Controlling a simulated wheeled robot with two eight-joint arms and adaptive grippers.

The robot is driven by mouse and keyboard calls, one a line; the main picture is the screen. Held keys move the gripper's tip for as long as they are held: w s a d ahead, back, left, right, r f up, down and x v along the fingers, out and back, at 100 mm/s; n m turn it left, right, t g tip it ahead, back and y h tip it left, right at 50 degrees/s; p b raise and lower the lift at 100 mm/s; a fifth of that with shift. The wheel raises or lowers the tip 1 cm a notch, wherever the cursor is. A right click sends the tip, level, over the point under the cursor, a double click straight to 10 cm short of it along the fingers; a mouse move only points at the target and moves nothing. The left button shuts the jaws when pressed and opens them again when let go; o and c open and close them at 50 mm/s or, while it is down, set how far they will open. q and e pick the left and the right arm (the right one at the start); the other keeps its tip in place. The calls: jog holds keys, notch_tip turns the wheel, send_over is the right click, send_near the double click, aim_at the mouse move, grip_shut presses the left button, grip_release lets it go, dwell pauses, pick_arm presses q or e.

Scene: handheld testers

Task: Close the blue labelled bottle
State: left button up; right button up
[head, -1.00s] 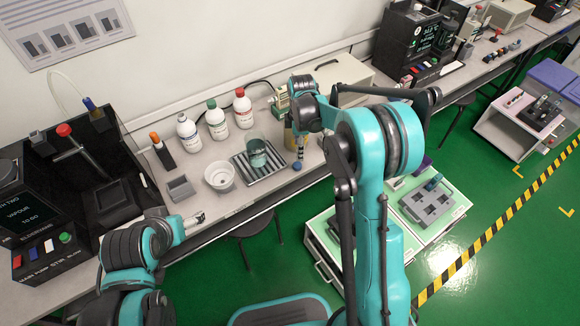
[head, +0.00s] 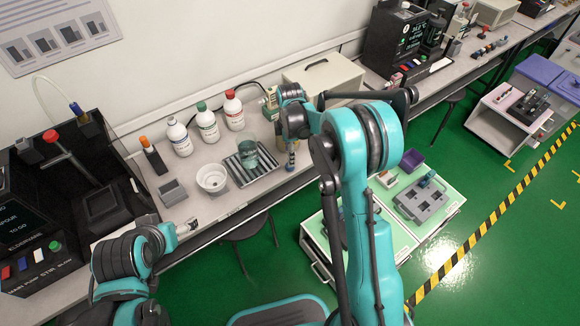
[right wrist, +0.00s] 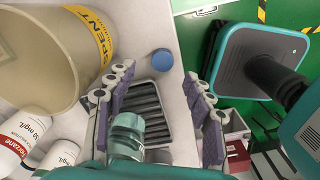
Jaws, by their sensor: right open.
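The blue-labelled bottle (head: 179,137) stands upright at the left end of a row of three white bottles at the back of the bench. Its top is too small to tell in detail. A round blue cap (right wrist: 162,62) lies on the bench in the right wrist view, near the edge. My right gripper (right wrist: 157,88) is open and empty. Its fingers point down over the bench, with the cap beyond and between the fingertips. In the head view its arm partly hides it. My left gripper (head: 190,226) is low at the bench's front edge; its fingers are unclear.
A green-capped bottle (head: 207,123) and red-capped bottle (head: 234,110) stand beside it. A large beaker labelled SPENT (right wrist: 40,55) is close left of my right fingers. A ribbed tray (head: 231,172) holds a glass beaker (head: 246,154). A white bowl (head: 211,178) stands nearby.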

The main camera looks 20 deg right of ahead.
notch_tip(320, 180, down, 5)
jog(key=b, duration=0.2)
jog(key=shift+s+a+f+b, duration=0.1)
jog(key=shift+s+f+b, duration=0.1)
jog(key=shift+b, duration=0.2)
jog(key=shift+r, duration=0.1)
jog(key=c, duration=0.8)
